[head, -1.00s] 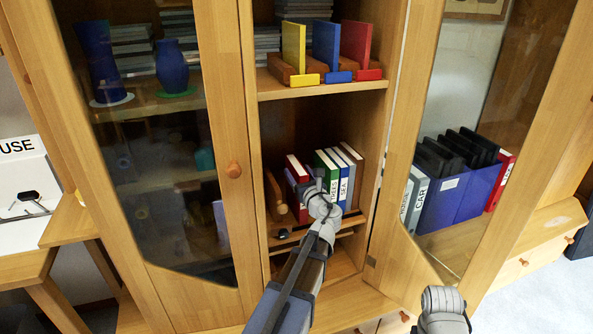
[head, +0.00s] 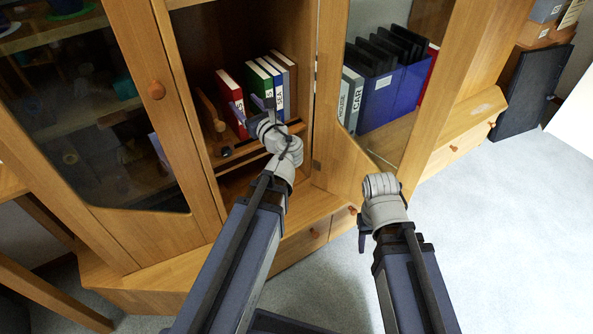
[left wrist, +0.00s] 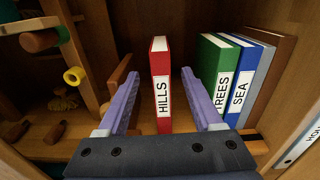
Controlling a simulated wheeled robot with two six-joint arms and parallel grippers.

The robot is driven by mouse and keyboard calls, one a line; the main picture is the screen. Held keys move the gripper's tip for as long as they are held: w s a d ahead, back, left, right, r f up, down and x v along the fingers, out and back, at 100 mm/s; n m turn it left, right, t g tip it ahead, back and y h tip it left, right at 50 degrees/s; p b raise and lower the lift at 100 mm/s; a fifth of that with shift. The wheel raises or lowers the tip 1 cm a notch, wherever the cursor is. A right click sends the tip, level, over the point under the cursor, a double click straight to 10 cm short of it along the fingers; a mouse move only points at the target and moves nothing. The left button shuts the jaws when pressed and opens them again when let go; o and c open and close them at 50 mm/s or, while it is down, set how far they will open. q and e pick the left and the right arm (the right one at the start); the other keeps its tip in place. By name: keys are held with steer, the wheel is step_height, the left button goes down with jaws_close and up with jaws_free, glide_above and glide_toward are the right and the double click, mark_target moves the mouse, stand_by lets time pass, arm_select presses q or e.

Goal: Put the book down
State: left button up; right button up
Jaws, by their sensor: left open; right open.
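A red book labelled HILLS (left wrist: 161,92) stands upright on the cabinet shelf in the left wrist view. It also shows in the head view (head: 231,97). My left gripper (head: 247,107) is open in front of it. In the left wrist view its two purple fingers (left wrist: 160,78) lie on either side of the book, with a visible gap on each side. The green TREES book (left wrist: 220,72) and the blue SEA book (left wrist: 243,80) stand to the right of the right finger. My right gripper (head: 365,236) is open and empty, low in front of the cabinet.
A wooden piece with a round knob (head: 210,112) is left of the red book. The glass door (head: 385,90) at right is open, with blue file boxes (head: 392,95) behind its glass.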

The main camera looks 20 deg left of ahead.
arm_select(q)
steer(key=s+d+f+n+g+h, duration=0.3)
steer(key=s+d+f+n, duration=0.1)
steer(key=d+f+n, duration=0.3)
steer(key=s+d+f+n+g+h, duration=0.35)
steer(key=d+f+n, duration=0.25)
steer(key=f+n, duration=0.25)
steer(key=s+d+f+n+g+h, duration=0.2)
steer(key=s+d+f+n, duration=0.1)
steer(key=s+d, duration=0.3)
steer(key=s+d+f+n+g+h, duration=0.3)
steer(key=s+d, duration=0.3)
steer(key=d, duration=0.3)
steer(key=shift+h, duration=0.35)
